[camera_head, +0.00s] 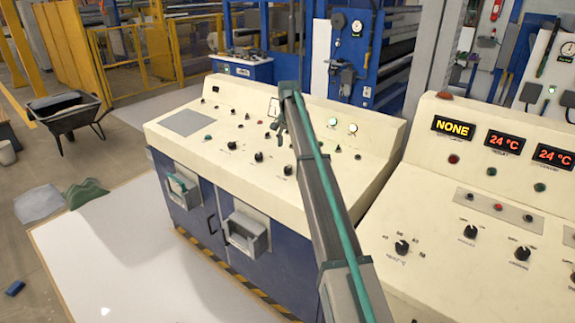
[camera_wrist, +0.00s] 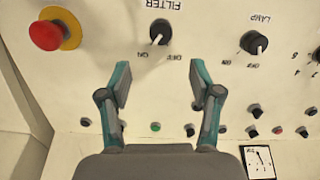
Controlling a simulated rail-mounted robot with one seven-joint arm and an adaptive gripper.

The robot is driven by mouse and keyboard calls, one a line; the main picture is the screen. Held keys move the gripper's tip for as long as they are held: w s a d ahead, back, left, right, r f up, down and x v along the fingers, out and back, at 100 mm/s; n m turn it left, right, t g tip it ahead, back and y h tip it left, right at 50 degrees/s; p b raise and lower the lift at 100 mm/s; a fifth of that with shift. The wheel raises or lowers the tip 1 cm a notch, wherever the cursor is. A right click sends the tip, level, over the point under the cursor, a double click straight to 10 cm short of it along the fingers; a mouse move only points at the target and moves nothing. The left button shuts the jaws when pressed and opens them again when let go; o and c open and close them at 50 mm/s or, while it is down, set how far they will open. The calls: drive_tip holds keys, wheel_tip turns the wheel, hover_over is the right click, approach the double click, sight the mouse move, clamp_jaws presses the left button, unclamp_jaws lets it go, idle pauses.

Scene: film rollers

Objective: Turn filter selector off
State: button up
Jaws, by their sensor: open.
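The filter selector (camera_wrist: 160,32) is a black knob under an upside-down FILTER label at the top of the wrist view. ON is printed at its lower left and OFF at its lower right; its pale mark seems to lean toward ON. My gripper (camera_wrist: 160,79) is open and empty, its two fingers spread below the knob in the wrist view, not touching it. In the head view my gripper (camera_head: 278,117) is over the cream control desk (camera_head: 185,123), partly hidden by my arm. I cannot tell which knob there is the filter selector.
In the wrist view a red emergency button (camera_wrist: 45,35) is left of the selector and a LAMP knob (camera_wrist: 254,42) is right. Several small knobs and buttons line the panel below. A second console (camera_head: 440,185) with red displays stands at right in the head view.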

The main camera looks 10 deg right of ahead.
sight(287, 167)
wheel_tip(287, 167, down, 11)
drive_tip(key=shift+a+r+p, duration=0.1)
drive_tip(key=shift+r+p, duration=0.1)
drive_tip(key=shift+p, duration=1.05)
drive_tip(key=c, duration=1.1)
drive_tip(key=shift+c, duration=0.2)
drive_tip(key=shift+n, duration=0.5)
drive_tip(key=n+b, duration=0.1)
drive_tip(key=n, duration=0.3)
drive_tip(key=shift+n, duration=0.3)
drive_tip(key=n+h, duration=0.1)
drive_tip(key=n, duration=0.5)
drive_tip(key=shift+w, duration=0.1)
drive_tip(key=shift+a+n, duration=0.1)
drive_tip(key=shift+n, duration=0.2)
